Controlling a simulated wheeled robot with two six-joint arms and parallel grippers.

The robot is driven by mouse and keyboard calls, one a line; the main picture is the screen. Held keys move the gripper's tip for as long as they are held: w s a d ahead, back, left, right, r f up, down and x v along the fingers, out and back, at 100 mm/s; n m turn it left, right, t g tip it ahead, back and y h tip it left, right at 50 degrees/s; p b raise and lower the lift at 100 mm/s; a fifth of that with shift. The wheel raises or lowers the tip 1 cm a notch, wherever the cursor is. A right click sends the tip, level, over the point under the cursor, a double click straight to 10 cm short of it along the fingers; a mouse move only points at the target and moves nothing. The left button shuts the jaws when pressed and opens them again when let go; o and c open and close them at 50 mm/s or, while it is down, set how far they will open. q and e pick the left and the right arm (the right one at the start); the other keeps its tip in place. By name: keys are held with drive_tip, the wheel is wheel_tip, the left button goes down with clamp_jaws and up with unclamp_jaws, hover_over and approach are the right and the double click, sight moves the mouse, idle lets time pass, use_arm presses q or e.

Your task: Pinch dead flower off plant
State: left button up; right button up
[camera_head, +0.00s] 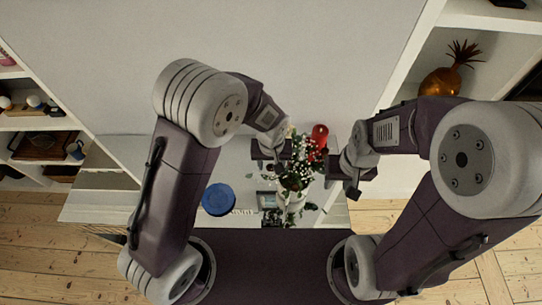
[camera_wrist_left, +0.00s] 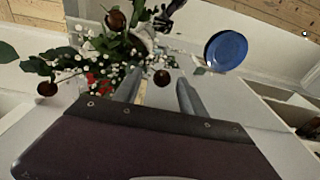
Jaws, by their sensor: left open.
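The plant (camera_head: 296,178) has green leaves, small white blossoms and some red, and stands in a pale vase (camera_head: 291,208) on the white surface. My left gripper (camera_head: 274,161) is open at the plant's left side. Its two grey fingers (camera_wrist_left: 160,82) are apart, with nothing clasped. My right gripper (camera_head: 352,181) is right of the plant; its fingers are too unclear to judge.
A blue plate (camera_head: 218,199) lies left of the plant, and a red object (camera_head: 319,133) stands behind it. A small frame (camera_head: 267,199) and dark items are close by the vase. Shelves stand at both sides, with a copper pot (camera_head: 440,83) at right.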

sight(270, 166)
use_arm(q)
drive_tip(key=shift+w+a+f, duration=0.15)
drive_tip(key=shift+a+f, duration=0.05)
drive_tip(key=shift+a, duration=0.05)
drive_tip(key=c, duration=0.9)
drive_tip(key=shift+d, duration=0.1)
clamp_jaws()
drive_tip(key=shift+r, duration=0.1)
drive_tip(key=shift+r+p, duration=2.45)
drive_tip(key=shift+r, duration=0.5)
